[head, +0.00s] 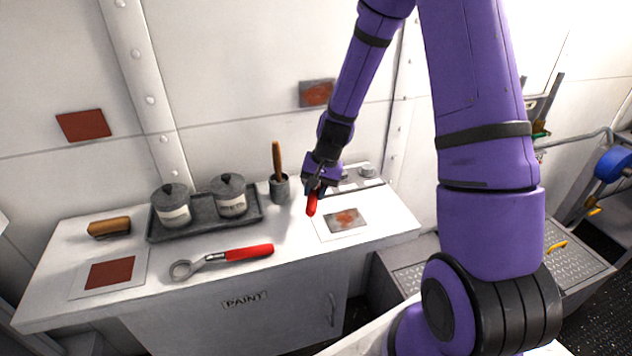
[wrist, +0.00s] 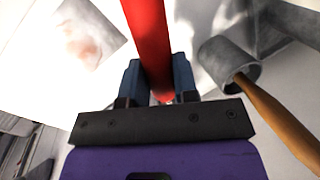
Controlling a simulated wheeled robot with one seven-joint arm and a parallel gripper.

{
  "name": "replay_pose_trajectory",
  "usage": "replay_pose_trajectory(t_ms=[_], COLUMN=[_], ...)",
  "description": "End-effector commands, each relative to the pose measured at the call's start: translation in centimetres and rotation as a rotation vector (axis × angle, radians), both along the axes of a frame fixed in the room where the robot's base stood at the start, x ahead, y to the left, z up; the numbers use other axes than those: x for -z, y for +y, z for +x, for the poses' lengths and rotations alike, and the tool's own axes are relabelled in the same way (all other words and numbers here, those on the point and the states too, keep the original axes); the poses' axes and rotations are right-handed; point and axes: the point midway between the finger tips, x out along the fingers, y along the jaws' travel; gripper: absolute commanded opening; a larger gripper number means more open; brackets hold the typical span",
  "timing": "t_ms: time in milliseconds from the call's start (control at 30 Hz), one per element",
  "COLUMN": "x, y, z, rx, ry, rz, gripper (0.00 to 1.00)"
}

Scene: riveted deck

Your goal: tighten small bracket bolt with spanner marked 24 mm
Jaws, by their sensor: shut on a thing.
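My gripper (head: 315,184) is above the right part of the white bench top, shut on a red-handled tool (head: 311,204). In the wrist view the red handle (wrist: 150,35) runs up between the two blue fingers; its head and any size mark are out of sight. A ring-ended spanner (head: 222,259) with a red handle lies near the bench's front edge; I cannot read a size on it. I cannot make out the small bracket bolt in either view.
A dark tray (head: 206,232) with two lidded pots stands on the bench. A grey cup (head: 279,188) with a wooden handle is just left of my gripper. A brush (head: 109,228) lies far left. A blue wheel (head: 614,165) and pipe are at the far right.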

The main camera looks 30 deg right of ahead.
Motion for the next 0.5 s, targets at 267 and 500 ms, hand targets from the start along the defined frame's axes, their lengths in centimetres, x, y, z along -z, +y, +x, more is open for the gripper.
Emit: replay_pose_trajectory(t_ms=[267,500], x=[1.3,1.3], y=[-2.0,-4.7], z=[-0.9,-1.7], rx=[-0.152,-0.379], ry=[0.0,-0.001], rz=[0.0,-0.001], gripper=[0.0,0.0])
